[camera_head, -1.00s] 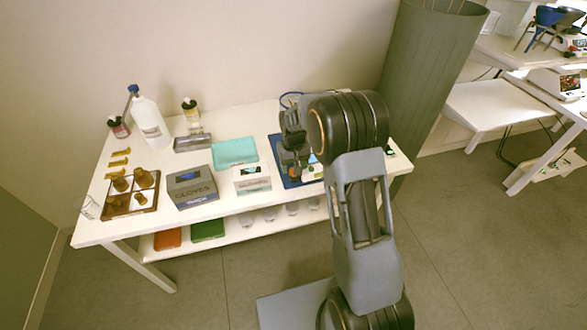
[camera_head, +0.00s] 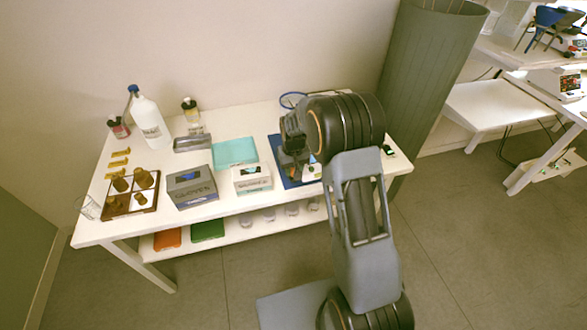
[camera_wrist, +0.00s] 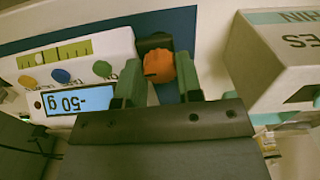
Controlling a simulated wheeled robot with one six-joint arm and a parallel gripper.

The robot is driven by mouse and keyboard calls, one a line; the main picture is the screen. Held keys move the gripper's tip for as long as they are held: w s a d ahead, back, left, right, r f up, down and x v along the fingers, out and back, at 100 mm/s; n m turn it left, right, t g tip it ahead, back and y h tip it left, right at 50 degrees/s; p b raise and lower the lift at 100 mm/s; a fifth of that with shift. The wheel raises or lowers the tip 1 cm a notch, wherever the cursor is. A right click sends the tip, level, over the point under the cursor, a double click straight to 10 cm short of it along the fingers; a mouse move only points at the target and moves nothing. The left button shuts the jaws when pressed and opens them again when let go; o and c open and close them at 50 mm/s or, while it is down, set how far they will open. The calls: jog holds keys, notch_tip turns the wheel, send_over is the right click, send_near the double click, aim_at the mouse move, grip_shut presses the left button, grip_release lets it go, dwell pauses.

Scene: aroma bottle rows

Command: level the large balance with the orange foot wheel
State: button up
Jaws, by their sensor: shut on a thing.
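The large balance (camera_wrist: 85,75) fills the left of the wrist view, with its blue display reading "-50 g". The orange foot wheel (camera_wrist: 158,66) is at the balance's corner. My gripper (camera_wrist: 160,78) has its green fingers on both sides of the wheel and is shut on it. In the head view the balance (camera_head: 312,172) stands on a blue mat (camera_head: 280,150), mostly hidden behind my arm.
A box (camera_wrist: 270,60) stands close to the right of my fingers in the wrist view. In the head view are a white box (camera_head: 252,179), a grey glove box (camera_head: 192,187), a teal pad (camera_head: 235,153), a bottle rack (camera_head: 145,208) and a large white bottle (camera_head: 150,122).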

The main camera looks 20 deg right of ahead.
jog(key=shift+c, duration=0.8)
jog(key=shift+m, duration=0.4)
jog(key=m, duration=0.3)
jog(key=shift+b, duration=0.3)
jog(key=m, duration=0.5)
jog(key=shift+m, duration=0.3)
jog(key=m, duration=0.4)
jog(key=shift+b, duration=0.35)
jog(key=shift+m, duration=2.1)
